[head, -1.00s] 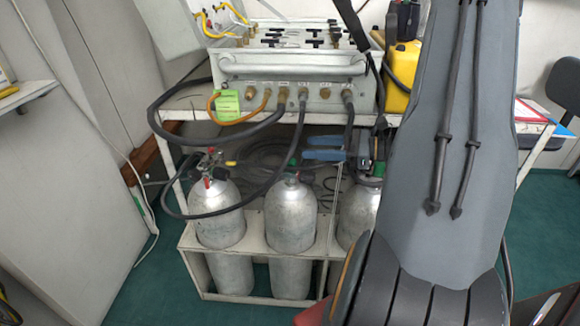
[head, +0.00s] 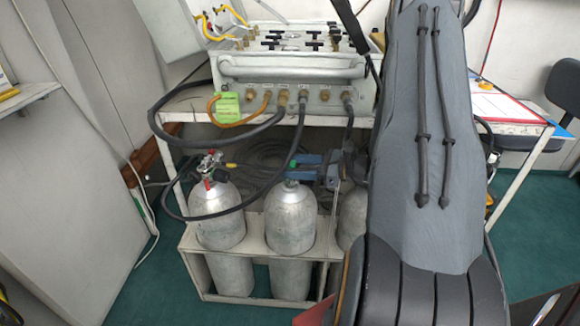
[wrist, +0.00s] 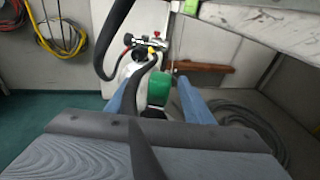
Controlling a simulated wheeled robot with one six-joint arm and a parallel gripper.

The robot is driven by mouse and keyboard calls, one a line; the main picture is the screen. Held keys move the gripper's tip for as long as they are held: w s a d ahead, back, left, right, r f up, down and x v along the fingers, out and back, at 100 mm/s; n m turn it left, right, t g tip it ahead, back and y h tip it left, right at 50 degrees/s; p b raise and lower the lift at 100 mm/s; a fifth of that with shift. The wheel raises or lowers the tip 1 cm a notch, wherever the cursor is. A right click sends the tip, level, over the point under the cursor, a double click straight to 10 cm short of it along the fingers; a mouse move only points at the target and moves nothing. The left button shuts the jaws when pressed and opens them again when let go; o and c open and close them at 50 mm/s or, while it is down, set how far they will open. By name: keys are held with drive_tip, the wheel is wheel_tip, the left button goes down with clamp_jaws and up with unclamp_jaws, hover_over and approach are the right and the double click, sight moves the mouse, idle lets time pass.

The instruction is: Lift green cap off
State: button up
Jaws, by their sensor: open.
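The green cap (head: 293,163) sits on top of the valve of the middle silver cylinder (head: 290,218). My gripper (head: 297,167) comes in from the right at cap height, its blue fingers open. In the wrist view the cap (wrist: 158,90) shows as green between the two open blue fingers of my gripper (wrist: 162,78). I cannot tell whether either finger touches it. A dark hose crosses close to the cap, and part of the valve is hidden.
A left cylinder (head: 217,214) and a partly hidden right one (head: 352,215) share the rack (head: 256,243). Black hoses loop down from the air panel (head: 292,85) around the valves. The table edge is above my gripper.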

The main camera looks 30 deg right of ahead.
sight(291, 162)
drive_tip(key=shift+w+a, duration=0.15)
drive_tip(key=c, duration=1.1)
drive_tip(key=shift+r, duration=5)
